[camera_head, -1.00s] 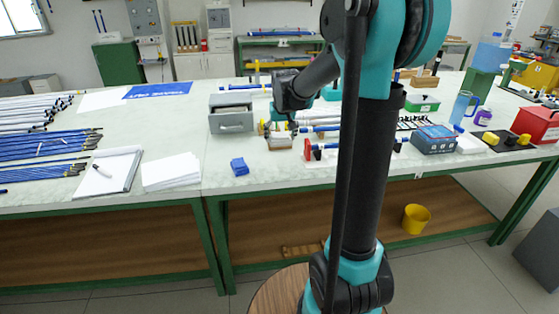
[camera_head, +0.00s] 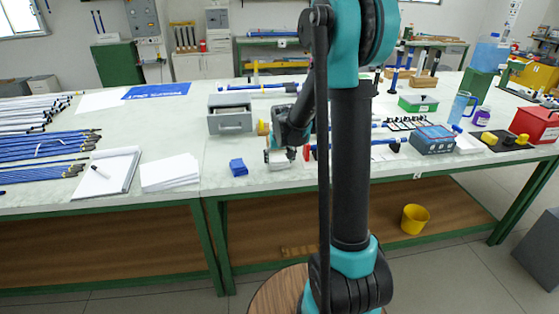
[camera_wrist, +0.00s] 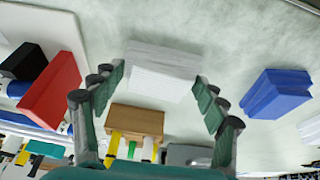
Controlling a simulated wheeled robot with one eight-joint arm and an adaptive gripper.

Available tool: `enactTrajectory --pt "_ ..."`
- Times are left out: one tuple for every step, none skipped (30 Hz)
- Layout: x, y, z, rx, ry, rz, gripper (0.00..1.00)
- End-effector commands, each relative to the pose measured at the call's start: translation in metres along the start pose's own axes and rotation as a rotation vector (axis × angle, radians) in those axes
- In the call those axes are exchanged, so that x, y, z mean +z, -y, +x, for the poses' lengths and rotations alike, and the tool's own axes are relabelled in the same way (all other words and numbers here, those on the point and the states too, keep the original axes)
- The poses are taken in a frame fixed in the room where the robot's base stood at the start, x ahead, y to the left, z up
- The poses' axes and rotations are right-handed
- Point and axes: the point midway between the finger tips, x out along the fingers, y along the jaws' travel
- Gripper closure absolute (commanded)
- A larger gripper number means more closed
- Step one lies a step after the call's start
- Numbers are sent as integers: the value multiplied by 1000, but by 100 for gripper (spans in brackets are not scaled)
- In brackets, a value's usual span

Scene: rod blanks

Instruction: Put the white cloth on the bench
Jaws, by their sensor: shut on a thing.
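The white cloth (camera_wrist: 160,72), a folded flat stack, sits between the two fingers of my gripper (camera_wrist: 159,84) in the wrist view. My gripper is shut on it, with one finger at each side. In the head view my gripper (camera_head: 279,157) is low over the front middle of the bench (camera_head: 300,178), with the cloth (camera_head: 277,160) showing pale beneath it. The cloth is at or just above the bench top; I cannot tell whether it touches. My arm hides part of the bench.
A folded blue cloth (camera_head: 238,167) lies just left of my gripper. A grey drawer box (camera_head: 230,119) stands behind. A wooden block (camera_wrist: 135,121) with coloured handles and a red block (camera_wrist: 50,92) are close by. White papers (camera_head: 170,172) lie further left.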

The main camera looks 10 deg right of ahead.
Motion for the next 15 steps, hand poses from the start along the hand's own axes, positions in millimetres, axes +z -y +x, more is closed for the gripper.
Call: enactTrajectory --pt "0 0 0 0 0 0 54" --pt "0 0 0 0 0 0 54" --pt "0 0 2 0 0 0 54" --pt "1 0 2 0 0 0 54" --pt "1 0 2 0 0 0 25" --pt "1 0 2 0 0 0 20" --pt "1 0 2 0 0 0 16" --pt "1 0 2 0 0 0 12" --pt "1 0 2 0 0 0 7" --pt "1 0 2 0 0 0 6" --pt "1 0 2 0 0 0 6" --pt "1 0 2 0 0 0 6" --pt "1 0 2 0 0 0 6" --pt "1 0 2 0 0 0 6" --pt "1 0 2 0 0 0 6"
